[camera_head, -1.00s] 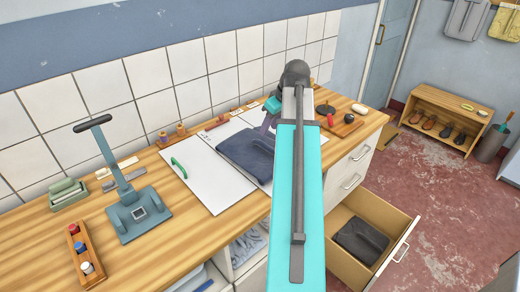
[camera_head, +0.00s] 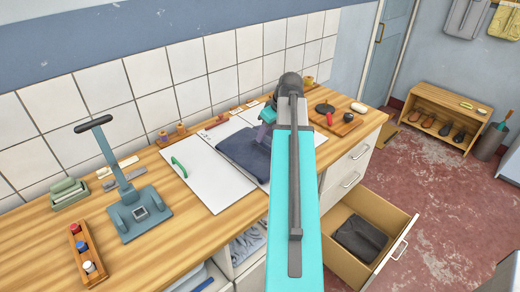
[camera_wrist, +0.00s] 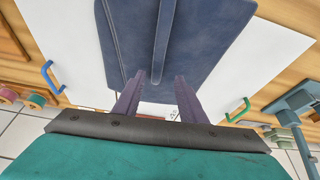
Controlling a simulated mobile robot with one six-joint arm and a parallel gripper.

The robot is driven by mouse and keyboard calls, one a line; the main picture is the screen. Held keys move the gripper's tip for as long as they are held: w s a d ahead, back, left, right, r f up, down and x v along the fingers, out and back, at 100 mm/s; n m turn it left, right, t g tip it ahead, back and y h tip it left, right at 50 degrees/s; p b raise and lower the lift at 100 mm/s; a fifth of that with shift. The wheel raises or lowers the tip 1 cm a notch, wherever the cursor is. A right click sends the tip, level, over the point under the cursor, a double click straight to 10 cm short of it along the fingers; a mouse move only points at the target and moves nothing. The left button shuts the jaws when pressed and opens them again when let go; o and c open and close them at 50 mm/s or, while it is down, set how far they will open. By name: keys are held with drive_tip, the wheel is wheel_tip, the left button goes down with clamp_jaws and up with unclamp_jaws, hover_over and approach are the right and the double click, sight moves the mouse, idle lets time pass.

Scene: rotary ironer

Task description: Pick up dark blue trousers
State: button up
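The dark blue trousers (camera_head: 246,153) lie folded flat on a white board (camera_head: 207,178) on the wooden counter. A raised ridge runs along the middle of them in the wrist view (camera_wrist: 197,40). My gripper (camera_wrist: 159,77) is open, with its two purple fingers apart at the near edge of the trousers, one on each side of the ridge's line. Nothing is seen held between them. In the head view one finger shows close over the back of the trousers; my arm hides their right part. Whether the fingertips touch the cloth cannot be told.
A green handle (camera_head: 179,167) sits on the board's left side. A teal stand with an upright lever (camera_head: 137,207) is further left. A wooden board with black and red items (camera_head: 336,122) is to the right. Below, an open drawer (camera_head: 340,265) holds a dark folded garment (camera_head: 360,238).

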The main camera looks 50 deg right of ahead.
sight(264, 144)
drive_tip(key=shift+d+p+x, duration=0.25)
drive_tip(key=shift+p+x, duration=0.55)
drive_tip(key=shift+x, duration=0.45)
drive_tip(key=shift+p+x, duration=0.35)
drive_tip(key=shift+x, duration=0.95)
drive_tip(key=shift+s+f, duration=0.15)
drive_tip(key=shift+f, duration=0.05)
clamp_jaws()
drive_tip(key=shift+r, duration=0.1)
